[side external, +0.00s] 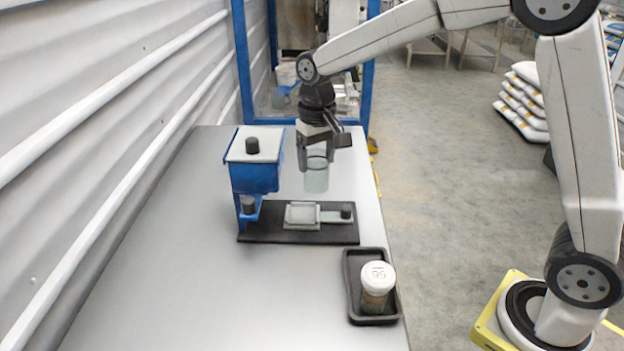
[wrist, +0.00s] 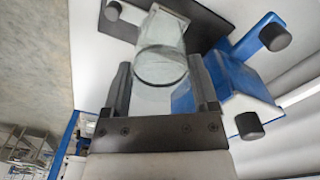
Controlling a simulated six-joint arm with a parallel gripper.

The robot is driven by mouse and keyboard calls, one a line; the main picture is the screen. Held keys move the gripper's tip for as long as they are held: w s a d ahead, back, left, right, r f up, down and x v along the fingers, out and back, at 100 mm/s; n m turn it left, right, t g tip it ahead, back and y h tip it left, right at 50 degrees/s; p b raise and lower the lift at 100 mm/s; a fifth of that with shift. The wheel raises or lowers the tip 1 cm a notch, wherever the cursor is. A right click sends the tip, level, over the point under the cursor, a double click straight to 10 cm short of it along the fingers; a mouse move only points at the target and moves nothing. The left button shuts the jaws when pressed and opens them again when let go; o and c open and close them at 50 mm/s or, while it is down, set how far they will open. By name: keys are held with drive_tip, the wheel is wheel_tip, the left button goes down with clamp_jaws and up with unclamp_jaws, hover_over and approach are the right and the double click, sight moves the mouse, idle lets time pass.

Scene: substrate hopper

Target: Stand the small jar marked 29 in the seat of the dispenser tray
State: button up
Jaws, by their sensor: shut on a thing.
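A small jar (side external: 375,290) with a white lid and brownish contents stands upright in a black tray (side external: 350,290) at the front right. The mark on its lid is small and I cannot read it surely. In the wrist view, the glass vessel (wrist: 160,65) sits between the fingers of my gripper (wrist: 164,85). The dispenser tray (side external: 302,224) is grey, with a square seat, on a black base (side external: 280,236). The seat looks empty.
A blue hopper (side external: 254,175) with a grey lid and dark knobs stands at the base's left end. A dark knob (side external: 347,211) sits at the tray's right end. The metal table (side external: 190,290) is clear at the front left. A corrugated wall runs along the left.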

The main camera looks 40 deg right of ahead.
drive_tip(key=w+d+f+m, duration=0.1)
drive_tip(key=w+f, duration=0.2)
drive_tip(key=w, duration=0.3)
drive_tip(key=shift+f, duration=0.4)
drive_tip(key=shift+d+f, duration=0.15)
drive_tip(key=shift+f, duration=3.8)
drive_tip(key=shift+f, duration=0.3)
drive_tip(key=o, duration=1)
drive_tip(key=shift+r, duration=0.15)
